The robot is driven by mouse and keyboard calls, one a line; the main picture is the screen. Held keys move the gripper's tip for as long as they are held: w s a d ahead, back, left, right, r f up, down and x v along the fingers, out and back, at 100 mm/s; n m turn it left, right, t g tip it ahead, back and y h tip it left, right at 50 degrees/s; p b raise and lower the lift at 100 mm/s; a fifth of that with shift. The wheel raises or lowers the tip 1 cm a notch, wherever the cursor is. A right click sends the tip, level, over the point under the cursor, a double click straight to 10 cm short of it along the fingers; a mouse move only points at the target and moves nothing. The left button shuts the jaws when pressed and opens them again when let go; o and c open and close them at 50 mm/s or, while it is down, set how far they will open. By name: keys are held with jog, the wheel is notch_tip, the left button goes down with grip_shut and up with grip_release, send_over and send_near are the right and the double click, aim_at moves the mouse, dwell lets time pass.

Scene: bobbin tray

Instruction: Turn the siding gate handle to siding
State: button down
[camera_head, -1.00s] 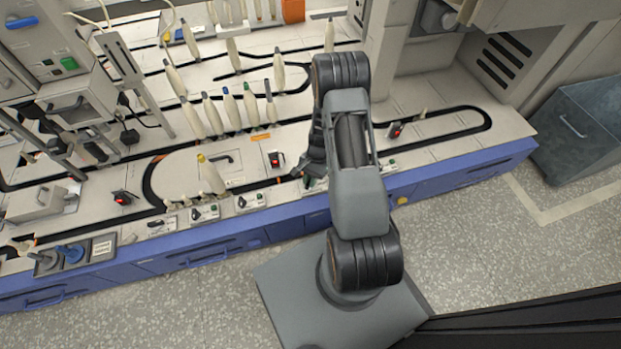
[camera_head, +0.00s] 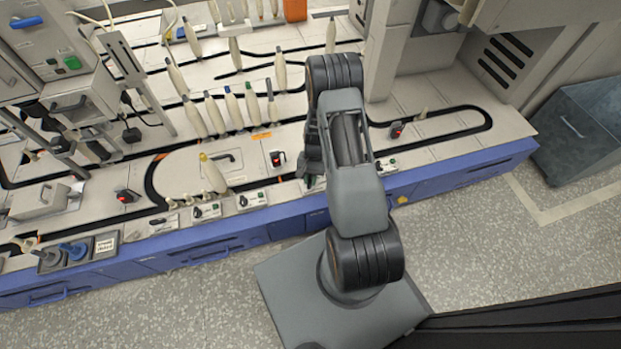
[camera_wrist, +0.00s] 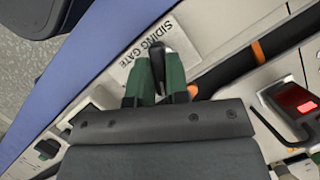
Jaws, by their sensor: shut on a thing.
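The siding gate handle (camera_wrist: 158,62) is a dark lever in the wrist view, beside a white label (camera_wrist: 142,56) reading "SIDING GATE". My gripper (camera_wrist: 157,80) has green fingers, shut on the handle, one on each side of it. The fingers hide the handle's lower part, and I cannot tell which position it points to. In the head view my gripper (camera_head: 312,182) is at the front edge of the bench, partly covered by my arm. The handle cannot be made out there.
A device with a red light (camera_wrist: 296,99) stands near the gripper in the wrist view. Similar switch plates (camera_head: 252,200) line the front edge of the bench. Several bobbins (camera_head: 232,107) stand upright on the track behind. A grey bin (camera_head: 585,130) stands at the right.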

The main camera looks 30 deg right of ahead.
jog(key=c, duration=1.1)
grip_release()
jog(key=shift+r, duration=0.1)
jog(key=p+v, duration=0.4)
jog(key=v, duration=0.9)
jog(key=shift+r, duration=0.3)
jog(key=shift+w, duration=0.1)
